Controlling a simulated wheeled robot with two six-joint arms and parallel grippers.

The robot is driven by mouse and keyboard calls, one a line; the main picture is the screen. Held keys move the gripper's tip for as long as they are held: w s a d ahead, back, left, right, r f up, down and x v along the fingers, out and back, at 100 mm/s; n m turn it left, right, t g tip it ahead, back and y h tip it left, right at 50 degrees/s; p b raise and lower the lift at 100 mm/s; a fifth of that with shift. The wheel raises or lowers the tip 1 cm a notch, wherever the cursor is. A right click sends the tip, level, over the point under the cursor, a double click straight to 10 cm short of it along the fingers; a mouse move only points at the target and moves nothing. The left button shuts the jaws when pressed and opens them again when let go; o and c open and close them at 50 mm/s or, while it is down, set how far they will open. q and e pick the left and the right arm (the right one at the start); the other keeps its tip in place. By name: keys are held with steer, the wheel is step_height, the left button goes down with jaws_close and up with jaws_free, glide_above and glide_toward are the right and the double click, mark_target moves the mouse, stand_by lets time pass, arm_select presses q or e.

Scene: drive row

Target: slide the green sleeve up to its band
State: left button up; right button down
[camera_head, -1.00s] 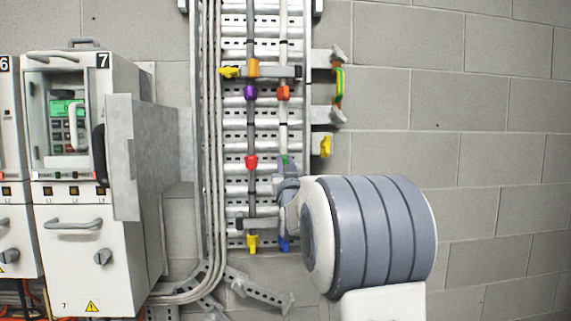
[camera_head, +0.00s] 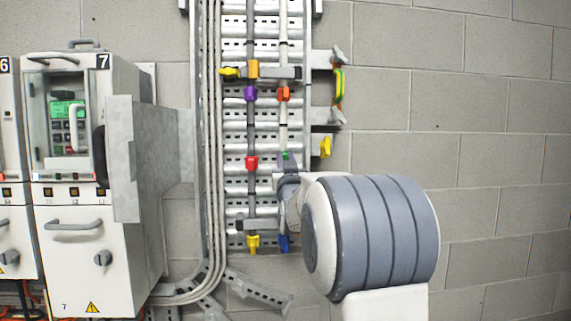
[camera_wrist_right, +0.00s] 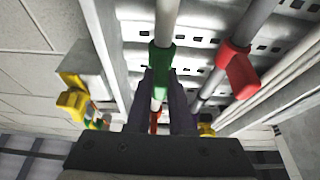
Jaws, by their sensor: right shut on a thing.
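The green sleeve (camera_head: 286,155) sits around the light right-hand pipe (camera_head: 283,130), mostly hidden by my right gripper (camera_head: 287,164). In the right wrist view the green sleeve (camera_wrist_right: 160,60) shows clearly on the pipe, between the fingertips of my right gripper (camera_wrist_right: 161,82). The gripper is shut on it. An orange-red sleeve (camera_head: 283,94) is higher on the same pipe, with bare pipe between it and the green one. I cannot pick out the green sleeve's band with certainty. My left gripper is not in view.
A red sleeve (camera_head: 251,163) and a purple one (camera_head: 250,93) are on the neighbouring left pipe. Yellow (camera_head: 253,243) and blue (camera_head: 284,243) parts are at the lower ends. A bracket with a yellow piece (camera_head: 326,146) juts out to the right. Cabinet 7 (camera_head: 90,245) stands left.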

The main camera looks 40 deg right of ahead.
step_height(320, 180, up, 6)
steer(key=shift+r+p, duration=0.15)
steer(key=shift+p, duration=0.5)
steer(key=shift+s+r, duration=0.1)
steer(key=shift+r, duration=0.5)
steer(key=c, duration=0.8)
jaws_free()
steer(key=shift+f, duration=0.1)
steer(key=shift+f, duration=0.1)
